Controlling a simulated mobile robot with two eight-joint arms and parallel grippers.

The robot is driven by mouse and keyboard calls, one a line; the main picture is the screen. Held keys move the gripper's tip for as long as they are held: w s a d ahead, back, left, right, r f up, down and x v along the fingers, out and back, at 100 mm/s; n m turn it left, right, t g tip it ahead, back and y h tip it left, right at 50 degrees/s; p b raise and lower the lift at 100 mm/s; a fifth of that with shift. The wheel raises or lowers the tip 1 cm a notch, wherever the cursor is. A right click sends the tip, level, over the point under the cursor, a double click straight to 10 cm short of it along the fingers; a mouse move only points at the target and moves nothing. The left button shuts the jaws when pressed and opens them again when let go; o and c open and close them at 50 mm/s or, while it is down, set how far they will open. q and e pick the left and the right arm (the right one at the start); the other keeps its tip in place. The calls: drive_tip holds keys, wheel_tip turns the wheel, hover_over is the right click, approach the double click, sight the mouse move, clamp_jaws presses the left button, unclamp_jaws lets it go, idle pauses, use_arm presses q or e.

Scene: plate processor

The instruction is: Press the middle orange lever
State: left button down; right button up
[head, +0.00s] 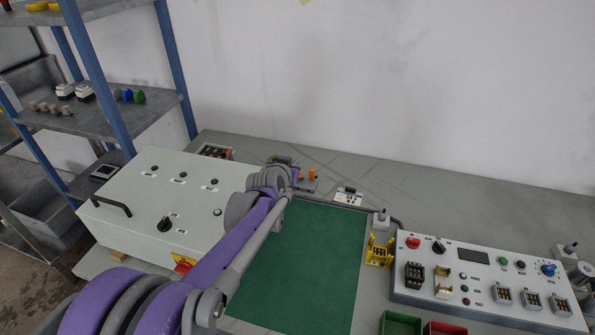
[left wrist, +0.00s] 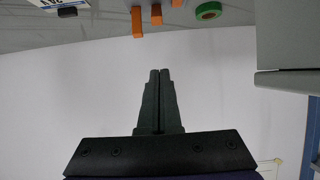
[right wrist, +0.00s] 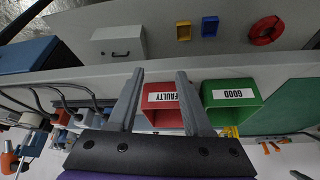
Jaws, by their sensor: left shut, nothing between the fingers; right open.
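Three orange levers show along the top edge of the left wrist view, with the middle lever (left wrist: 156,14) between a left one (left wrist: 137,20) and a right one (left wrist: 177,3). My left gripper (left wrist: 160,72) is shut and empty, its fingertips apart from the levers and roughly in line with the middle one. In the head view my left gripper (head: 290,178) reaches to the back of the table beside an orange lever (head: 312,174). My arm hides part of the lever unit there. My right gripper (right wrist: 160,74) is open and empty, seen only in the right wrist view.
A white control box (head: 150,195) stands left of my left arm. A green mat (head: 325,250) lies right of it. A control panel (head: 480,275) stands at the right. The right wrist view shows a red bin (right wrist: 165,120) and a green bin (right wrist: 235,115).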

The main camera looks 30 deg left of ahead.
use_arm(q)
drive_tip(key=x, duration=0.9)
drive_tip(key=shift+w, duration=0.1)
drive_tip(key=shift+s+d+f, duration=0.1)
drive_tip(key=shift+s+f, duration=0.25)
drive_tip(key=shift+f, duration=0.2)
drive_tip(key=shift+s+d+f, duration=0.1)
drive_tip(key=shift+s+f, duration=0.25)
drive_tip(key=shift+f, duration=0.25)
drive_tip(key=shift+s+f, duration=0.4)
drive_tip(key=shift+s, duration=0.2)
drive_tip(key=shift+s+d+f+b, duration=0.15)
drive_tip(key=shift+s+f+b, duration=0.15)
drive_tip(key=shift+b, duration=0.1)
drive_tip(key=shift+s+d+f+b, duration=0.2)
drive_tip(key=shift+s+f+b, duration=0.55)
drive_tip(key=shift+f, duration=0.3)
drive_tip(key=shift+r, duration=0.2)
